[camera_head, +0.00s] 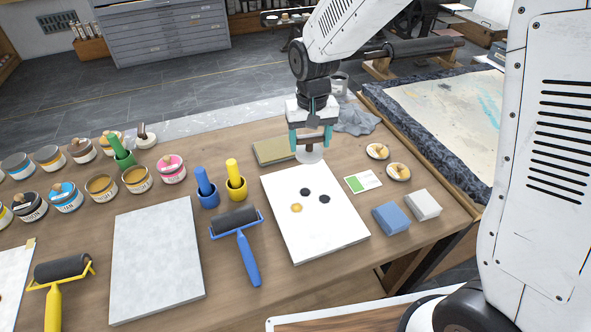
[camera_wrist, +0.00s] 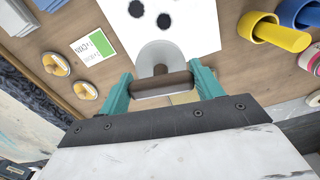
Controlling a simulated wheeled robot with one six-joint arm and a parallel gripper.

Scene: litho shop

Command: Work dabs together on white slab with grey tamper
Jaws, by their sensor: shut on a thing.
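The white slab (camera_head: 330,236) lies on the wooden table and also shows in the wrist view (camera_wrist: 195,30). On it are two black dabs (camera_head: 305,191) (camera_head: 324,199) and one ochre dab (camera_head: 296,208), separate from each other. My gripper (camera_head: 311,138), with teal fingers, is over the slab's far edge. It is shut on the grey tamper (camera_head: 310,155), whose pale flared foot (camera_wrist: 158,52) points down and whose brown handle (camera_wrist: 161,84) lies between the fingers. The gap between foot and slab is hard to judge.
An olive-green pad (camera_head: 272,151) lies beside the slab's far left. A card (camera_head: 362,182), two small dishes (camera_head: 377,151) (camera_head: 398,172), and blue (camera_head: 391,219) and white (camera_head: 423,204) blocks are right. A blue-handled roller (camera_head: 246,252) and blue and yellow pots (camera_head: 236,187) are left.

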